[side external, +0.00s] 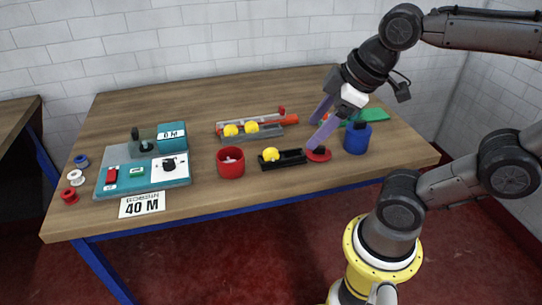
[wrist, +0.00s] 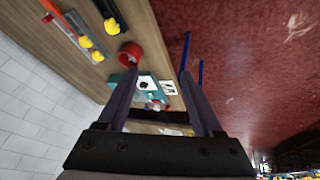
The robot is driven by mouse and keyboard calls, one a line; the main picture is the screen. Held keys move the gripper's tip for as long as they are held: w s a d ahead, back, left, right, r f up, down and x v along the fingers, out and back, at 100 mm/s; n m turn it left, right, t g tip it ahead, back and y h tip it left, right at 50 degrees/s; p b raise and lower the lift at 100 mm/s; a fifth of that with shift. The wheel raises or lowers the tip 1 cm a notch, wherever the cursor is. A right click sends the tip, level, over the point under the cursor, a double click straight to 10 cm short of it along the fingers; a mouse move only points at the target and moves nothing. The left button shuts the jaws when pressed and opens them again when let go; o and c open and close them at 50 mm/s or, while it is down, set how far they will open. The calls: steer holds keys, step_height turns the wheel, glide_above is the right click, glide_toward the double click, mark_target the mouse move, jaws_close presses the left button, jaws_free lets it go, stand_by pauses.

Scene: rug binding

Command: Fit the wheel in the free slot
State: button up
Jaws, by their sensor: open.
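Two yellow wheel-like pieces (side external: 231,130) (side external: 251,128) sit in a grey rack (side external: 268,134) at mid-table. Another yellow piece (side external: 270,155) sits at the left end of a black holder (side external: 292,158) nearer the front edge, whose right part looks empty. The yellow pieces also show at the top left of the wrist view (wrist: 112,26). I cannot tell which one is the wheel. My gripper (side external: 312,134) is open and tilted above the table, right of the black holder. Its fingers are apart with nothing held between them, and they also show in the wrist view (wrist: 160,74).
A red disc with a dark knob (side external: 318,155) lies just below my gripper. A blue cup (side external: 357,139) stands to its right. A red cup (side external: 231,164) stands left of the black holder. A teal control panel (side external: 125,183) and small spools (side external: 75,177) fill the left.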

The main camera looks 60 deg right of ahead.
steer(key=w+d+r+n+g, duration=0.2)
steer(key=w+d+n, duration=0.15)
steer(key=w, duration=0.45)
steer(key=g, duration=0.4)
glide_above(271, 150)
step_height(271, 150, down, 11)
steer(key=shift+n, duration=0.45)
steer(key=f, duration=0.8)
steer(key=shift+a, duration=0.2)
steer(key=shift+d+f, duration=0.15)
steer(key=shift+f, duration=1.15)
steer(key=shift+d+f, duration=0.15)
steer(key=shift+f, duration=1.1)
steer(key=c, duration=1)
steer(key=shift+r, duration=0.1)
